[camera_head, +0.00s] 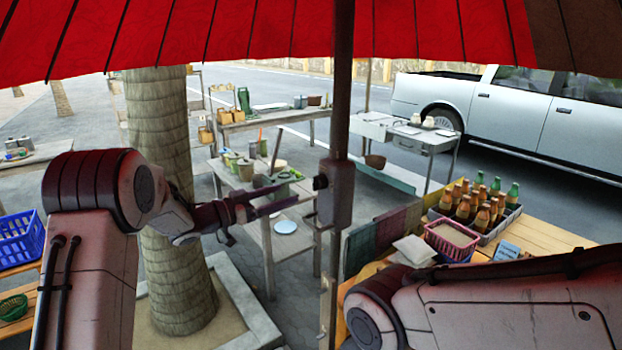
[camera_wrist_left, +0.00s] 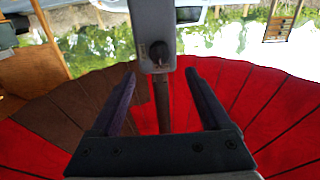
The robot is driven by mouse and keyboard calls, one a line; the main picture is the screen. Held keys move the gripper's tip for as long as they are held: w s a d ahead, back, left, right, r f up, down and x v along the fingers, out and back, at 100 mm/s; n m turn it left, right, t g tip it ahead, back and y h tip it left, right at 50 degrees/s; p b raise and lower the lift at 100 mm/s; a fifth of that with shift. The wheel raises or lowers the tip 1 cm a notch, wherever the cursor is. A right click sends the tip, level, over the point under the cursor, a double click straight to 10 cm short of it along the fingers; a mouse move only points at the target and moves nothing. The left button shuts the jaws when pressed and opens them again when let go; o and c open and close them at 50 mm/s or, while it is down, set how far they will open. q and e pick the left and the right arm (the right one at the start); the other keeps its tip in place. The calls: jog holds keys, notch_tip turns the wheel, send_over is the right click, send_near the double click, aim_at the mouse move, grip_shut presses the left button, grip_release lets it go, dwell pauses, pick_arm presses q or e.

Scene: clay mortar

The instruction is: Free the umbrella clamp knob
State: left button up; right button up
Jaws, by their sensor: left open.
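The umbrella pole (camera_head: 343,90) stands upright in the middle of the head view, with a dark clamp block (camera_head: 338,195) around it. The dark round clamp knob (camera_head: 320,182) sticks out of the block's left side. My left gripper (camera_head: 288,195) is left of the knob, pointing at it, apart from it. In the left wrist view the clamp block (camera_wrist_left: 155,15) and knob (camera_wrist_left: 158,52) lie straight ahead, centred between the open fingers of my left gripper (camera_wrist_left: 160,75). Nothing is between the fingers. My right arm shows at lower right, but its gripper is out of view.
The red umbrella canopy (camera_head: 270,35) hangs overhead. A palm trunk (camera_head: 165,190) stands behind my left arm. A wooden table with a crate of bottles (camera_head: 480,205) and a pink basket (camera_head: 452,240) is at right. Work tables with pots (camera_head: 245,170) stand behind the pole.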

aim_at(316, 184)
pick_arm(q)
jog(key=p+x, duration=0.4)
jog(key=x, duration=0.4)
jog(key=shift+w+d+r, duration=0.1)
jog(key=shift+d+r, duration=0.05)
jog(key=shift+d, duration=0.1)
jog(key=shift+w+d, duration=0.4)
jog(key=shift+d, duration=0.1)
grip_shut()
